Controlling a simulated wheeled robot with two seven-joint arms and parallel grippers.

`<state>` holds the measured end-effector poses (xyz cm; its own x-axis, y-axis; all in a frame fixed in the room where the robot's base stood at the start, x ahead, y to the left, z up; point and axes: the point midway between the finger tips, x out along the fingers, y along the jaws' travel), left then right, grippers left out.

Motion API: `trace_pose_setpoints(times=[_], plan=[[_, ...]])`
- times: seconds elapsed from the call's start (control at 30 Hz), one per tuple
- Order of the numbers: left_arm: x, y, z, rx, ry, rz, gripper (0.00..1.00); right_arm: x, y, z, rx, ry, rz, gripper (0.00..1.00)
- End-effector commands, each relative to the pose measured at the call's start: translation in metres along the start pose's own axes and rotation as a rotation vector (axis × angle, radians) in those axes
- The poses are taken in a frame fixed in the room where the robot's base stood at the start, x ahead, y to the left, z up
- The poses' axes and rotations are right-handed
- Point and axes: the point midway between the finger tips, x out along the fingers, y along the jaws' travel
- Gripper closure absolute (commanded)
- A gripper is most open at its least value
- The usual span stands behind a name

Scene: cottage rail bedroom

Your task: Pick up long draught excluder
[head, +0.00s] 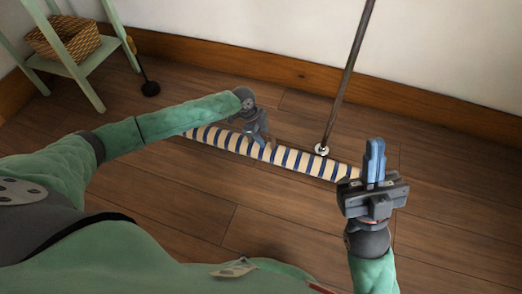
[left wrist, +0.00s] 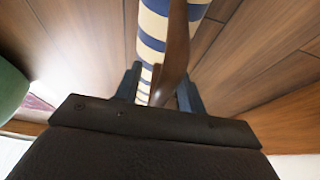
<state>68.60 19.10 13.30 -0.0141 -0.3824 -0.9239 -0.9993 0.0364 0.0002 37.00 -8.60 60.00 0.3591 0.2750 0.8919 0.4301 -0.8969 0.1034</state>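The long draught excluder (head: 285,157) is a cream tube with dark blue stripes, lying on the wooden floor. It runs from behind my left forearm to my right gripper, which hides its right end. My left gripper (head: 262,140) is low over its middle. In the left wrist view, the striped tube (left wrist: 153,28) shows between and beyond the open fingers (left wrist: 160,85). A narrow brown strip (left wrist: 175,50) also stands between them; whether either finger touches it I cannot tell. My right gripper (head: 375,158) has its fingers together, apparently empty, in front of the excluder's right end.
A dark pole (head: 347,75) with a white foot (head: 322,150) stands just behind the excluder. A green shelf stand (head: 80,68) with a wicker basket (head: 65,38) is at the back left. The wooden skirting (head: 290,72) runs behind. Floor in front is clear.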

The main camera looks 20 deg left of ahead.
Motion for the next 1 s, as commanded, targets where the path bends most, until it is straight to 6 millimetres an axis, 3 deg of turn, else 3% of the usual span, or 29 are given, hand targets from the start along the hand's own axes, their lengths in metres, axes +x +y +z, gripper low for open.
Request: trace_pose_setpoints(times=[0.07, 0.2, 0.27, 1.0], plan=[[-0.0002, 0.0, 0.0, 0.0, 0.0, 0.0, 0.64, 0.0001, 0.0, -0.0002, 0.0, 0.0, 0.001, 1.0], [-0.0002, 0.0, 0.0, 0.0, 0.0, 0.0, 0.92, 0.0, 0.0, -0.0002, 0.0, 0.001, 0.001, 1.0], [-0.0002, 0.0, 0.0001, 0.0, 0.0, 0.0, 1.0, 0.0, 0.0, -0.0002, 0.0, 0.001, 0.001, 1.0], [-0.0002, 0.0001, 0.0002, 0.0, 0.0, 0.0, 1.0, 0.0002, -0.0001, -0.0004, 0.0, 0.002, 0.002, 1.0]])
